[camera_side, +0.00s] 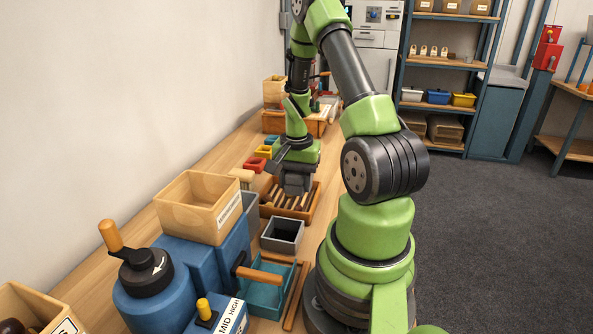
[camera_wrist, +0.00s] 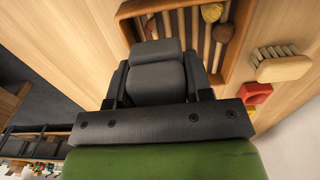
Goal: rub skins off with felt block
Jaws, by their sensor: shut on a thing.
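My gripper (camera_wrist: 155,75) is shut on a dark grey felt block (camera_wrist: 158,52), which fills the space between its fingers in the wrist view. In the side view the grey block (camera_side: 297,182) is over the far part of a slatted wooden tray (camera_side: 270,211). The tray's wooden frame (camera_wrist: 240,40) also shows at the top of the wrist view. A few round brownish chestnuts (camera_wrist: 211,12) lie among the slats beyond the block. Whether the block touches the slats or a chestnut is hidden.
A wooden brush (camera_wrist: 282,66) lies beside the tray, near small red and yellow bins (camera_side: 259,160). A grey open box (camera_side: 282,235) and a teal tray with a wooden handle (camera_side: 262,285) stand in front. A wooden box (camera_side: 192,218) sits on a blue machine.

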